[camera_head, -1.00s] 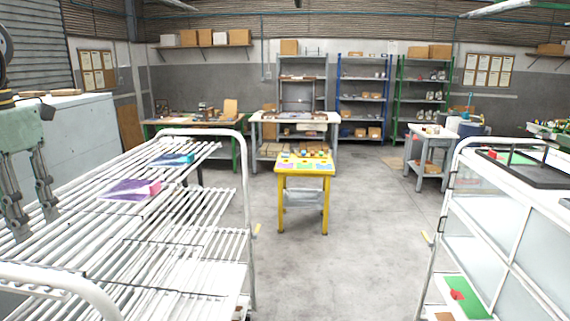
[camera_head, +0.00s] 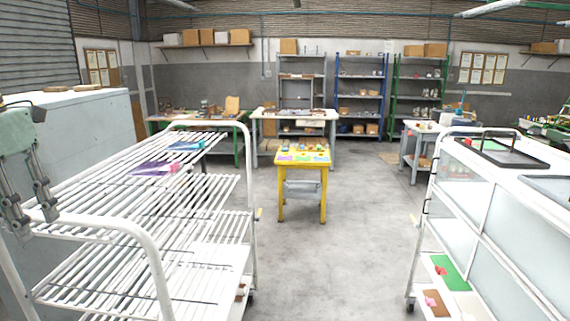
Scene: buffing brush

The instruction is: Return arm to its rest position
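My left gripper (camera_head: 36,224) hangs at the far left edge of the head view, on a pale green-grey body. Its two grey fingers point down and are spread apart, with nothing between them. In the picture it overlaps the left end of the white wire rack (camera_head: 140,222); I cannot tell whether they touch. A purple sheet (camera_head: 150,168) with a pink block (camera_head: 174,167) on it and a blue-teal item (camera_head: 187,146) lie on the rack's top. My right gripper is out of view.
A yellow table (camera_head: 302,163) with colourful items stands mid-room. A white glass-sided cart (camera_head: 462,190) with dark trays stands at right. Workbenches and shelves line the back wall. Grey floor (camera_head: 335,255) between rack and cart is clear.

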